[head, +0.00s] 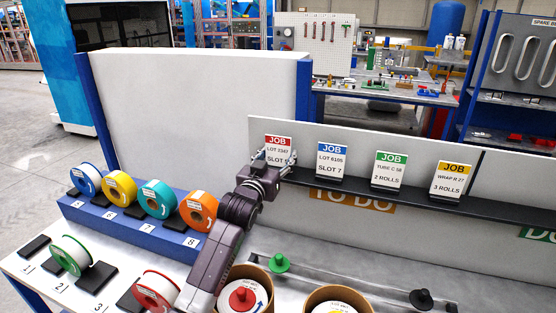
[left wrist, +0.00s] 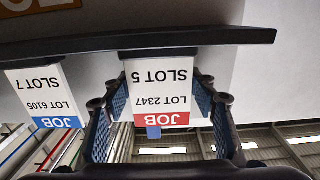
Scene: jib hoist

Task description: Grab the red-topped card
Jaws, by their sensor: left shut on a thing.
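The red-topped card (head: 279,143) reads JOB, LOT 2347, SLOT 5. It stands upright at the left end of the dark ledge (head: 376,189) in the head view. My left gripper (head: 274,160) is at this card, with a finger on each side, shut on it. My right gripper is not in view.
Blue (head: 332,160), green (head: 390,171) and yellow (head: 453,181) job cards stand to the right on the ledge. Below are a blue rack (head: 130,232) with coloured rolls and round bins (head: 338,299). A white panel (head: 200,110) rises behind the rack.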

